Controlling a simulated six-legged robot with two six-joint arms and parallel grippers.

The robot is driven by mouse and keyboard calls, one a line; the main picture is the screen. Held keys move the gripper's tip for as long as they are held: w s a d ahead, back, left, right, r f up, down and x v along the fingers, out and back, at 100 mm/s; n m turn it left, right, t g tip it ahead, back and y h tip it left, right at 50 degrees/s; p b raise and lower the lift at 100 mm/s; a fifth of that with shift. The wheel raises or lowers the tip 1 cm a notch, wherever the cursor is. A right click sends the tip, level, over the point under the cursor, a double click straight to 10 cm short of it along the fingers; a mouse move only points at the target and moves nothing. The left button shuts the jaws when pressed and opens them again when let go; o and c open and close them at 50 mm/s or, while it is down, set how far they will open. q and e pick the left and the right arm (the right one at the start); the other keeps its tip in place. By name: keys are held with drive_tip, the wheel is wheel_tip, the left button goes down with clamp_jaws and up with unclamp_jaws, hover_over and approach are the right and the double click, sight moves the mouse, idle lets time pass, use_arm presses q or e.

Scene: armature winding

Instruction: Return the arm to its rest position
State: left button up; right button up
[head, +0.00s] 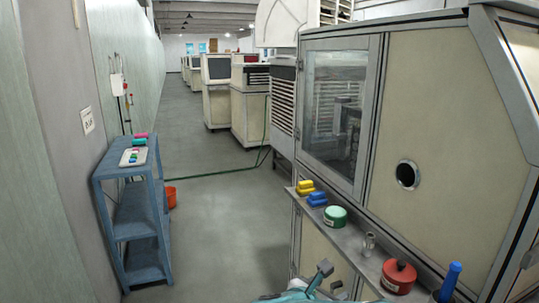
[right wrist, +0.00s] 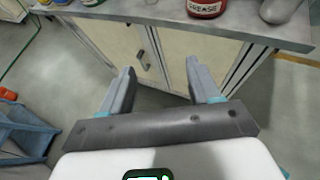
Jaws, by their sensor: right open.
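My right gripper (right wrist: 160,92) shows in the right wrist view with its two grey fingers spread apart and nothing between them. In that view it is in front of the pale lower doors of the machine cabinet (right wrist: 185,50), below the shelf edge. In the head view the right gripper (head: 326,277) is at the bottom middle, below and left of the grey machine shelf (head: 357,250). My left gripper is not in view.
The shelf carries yellow and blue blocks (head: 310,193), a green tin (head: 335,216), a red grease tin (head: 398,277) and a blue-handled tool (head: 448,283). A blue rack (head: 142,254) and an orange bucket (head: 171,197) stand left. The aisle floor (head: 222,215) between is clear.

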drive_tip(key=s+d+f+m+g+y, duration=0.15)
drive_tip(key=s+f+g, duration=0.25)
drive_tip(key=f, duration=0.8)
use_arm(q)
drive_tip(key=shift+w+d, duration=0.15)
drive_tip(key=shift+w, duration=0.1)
use_arm(e)
drive_tip(key=s+a+f+m+g+y, duration=0.2)
drive_tip(key=s+f+m+g+y, duration=0.3)
drive_tip(key=s+f+m+y, duration=0.6)
drive_tip(key=s+f+m, duration=1)
drive_tip(key=s+m, duration=0.3)
drive_tip(key=m, duration=0.4)
drive_tip(key=shift+s+f, duration=0.15)
drive_tip(key=shift+f, duration=0.2)
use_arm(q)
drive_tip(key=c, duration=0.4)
use_arm(e)
drive_tip(key=c, duration=0.4)
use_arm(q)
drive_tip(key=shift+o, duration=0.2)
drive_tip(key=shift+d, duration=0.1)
use_arm(e)
drive_tip(key=shift+o, duration=0.2)
drive_tip(key=shift+d, duration=0.1)
